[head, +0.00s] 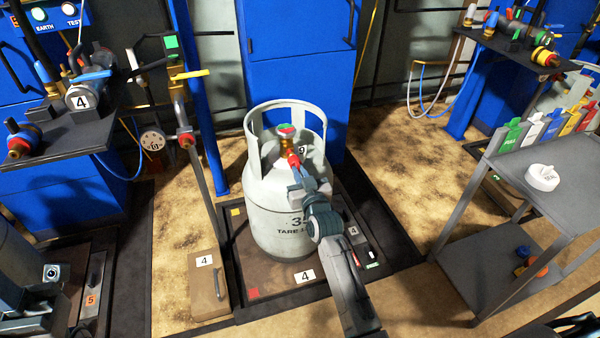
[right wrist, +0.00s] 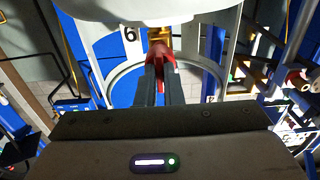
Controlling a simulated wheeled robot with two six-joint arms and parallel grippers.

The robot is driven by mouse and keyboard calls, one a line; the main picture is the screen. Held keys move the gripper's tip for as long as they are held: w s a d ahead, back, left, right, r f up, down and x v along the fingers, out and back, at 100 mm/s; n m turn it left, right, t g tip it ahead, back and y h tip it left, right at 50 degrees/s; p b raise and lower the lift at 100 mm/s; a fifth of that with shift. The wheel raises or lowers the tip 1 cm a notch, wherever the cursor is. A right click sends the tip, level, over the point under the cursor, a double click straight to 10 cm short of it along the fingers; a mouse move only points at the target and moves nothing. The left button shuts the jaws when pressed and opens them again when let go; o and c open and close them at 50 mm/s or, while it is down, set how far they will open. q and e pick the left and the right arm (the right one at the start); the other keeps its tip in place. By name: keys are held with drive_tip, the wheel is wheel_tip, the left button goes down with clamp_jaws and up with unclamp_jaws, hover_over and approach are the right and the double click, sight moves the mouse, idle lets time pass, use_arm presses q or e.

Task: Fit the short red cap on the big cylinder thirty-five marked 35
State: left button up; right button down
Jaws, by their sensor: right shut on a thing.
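The big pale grey cylinder (head: 275,210) marked 35 stands upright on the scale platform numbered 4. Its brass valve (head: 287,143) rises inside the open collar, with a red and green top. My right gripper (head: 296,170) reaches in from the front and is shut on the short red cap (head: 293,158). In the right wrist view the red cap (right wrist: 160,54) is between the fingertips, right in front of the brass valve (right wrist: 161,34). The cap looks against the valve's side outlet; I cannot tell whether it is seated.
The collar (head: 253,135) surrounds the valve closely. The scale platform (head: 240,255) has a dark frame. A grey shelf stand (head: 560,205) with a white round seal roll (head: 542,178) stands at right. A post with hose gear (head: 185,135) stands at left.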

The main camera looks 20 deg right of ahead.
drive_tip(key=shift+p, duration=0.45)
idle(1.0)
drive_tip(key=shift+w, duration=1.45)
idle(0.4)
drive_tip(key=shift+r+m+p, duration=0.15)
drive_tip(key=shift+m+p, duration=0.25)
drive_tip(key=shift+p, duration=0.3)
drive_tip(key=shift+m+p, duration=0.6)
drive_tip(key=shift+m, duration=0.7)
